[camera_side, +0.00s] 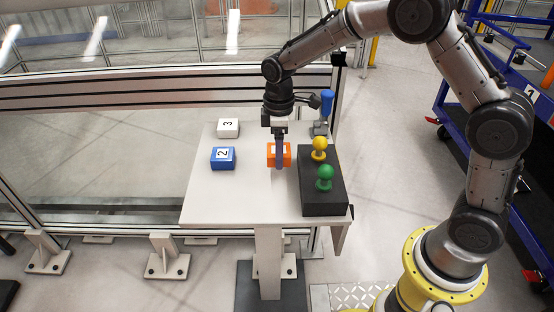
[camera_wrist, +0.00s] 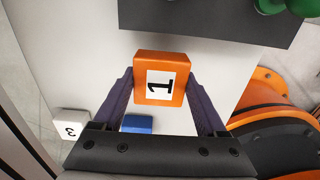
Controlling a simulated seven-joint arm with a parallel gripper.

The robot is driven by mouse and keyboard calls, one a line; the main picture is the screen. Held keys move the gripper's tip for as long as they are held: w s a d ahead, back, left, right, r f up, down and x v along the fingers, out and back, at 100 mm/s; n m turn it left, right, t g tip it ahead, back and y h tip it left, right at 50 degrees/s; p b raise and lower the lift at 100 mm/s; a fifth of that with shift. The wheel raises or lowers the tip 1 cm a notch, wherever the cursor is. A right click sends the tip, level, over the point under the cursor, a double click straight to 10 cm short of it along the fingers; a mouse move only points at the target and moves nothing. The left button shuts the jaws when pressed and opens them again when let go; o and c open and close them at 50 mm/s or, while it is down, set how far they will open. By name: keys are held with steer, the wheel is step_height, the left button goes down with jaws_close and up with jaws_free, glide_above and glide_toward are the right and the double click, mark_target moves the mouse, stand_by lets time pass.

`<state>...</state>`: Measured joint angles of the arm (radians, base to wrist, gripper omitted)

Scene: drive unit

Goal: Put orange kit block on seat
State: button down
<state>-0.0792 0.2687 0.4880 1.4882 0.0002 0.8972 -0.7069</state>
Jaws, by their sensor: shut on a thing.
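The orange kit block (camera_side: 286,154) bears a white label with the number 1. It is between the fingers of my gripper (camera_side: 279,160), which is shut on it. In the wrist view the orange block (camera_wrist: 174,65) sits between the two dark fingertips (camera_wrist: 160,85) of my gripper. In the side view it is over the middle of the white table (camera_side: 235,200), left of the black box; I cannot tell whether it touches the table. I cannot tell which thing is the seat.
A blue block (camera_side: 222,158) numbered 2 and a white block (camera_side: 228,128) numbered 3 are on the left. A black box (camera_side: 323,207) carries a yellow knob (camera_side: 319,148) and a green knob (camera_side: 325,178). A blue-handled device (camera_side: 326,105) stands behind. The table's front left is clear.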

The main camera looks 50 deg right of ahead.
steer(key=shift+w+f, duration=0.3)
steer(key=shift+f, duration=1.5)
steer(key=shift+f, duration=0.1)
steer(key=shift+f, duration=0.1)
jaws_free()
step_height(320, 180, up, 12)
steer(key=shift+r, duration=0.2)
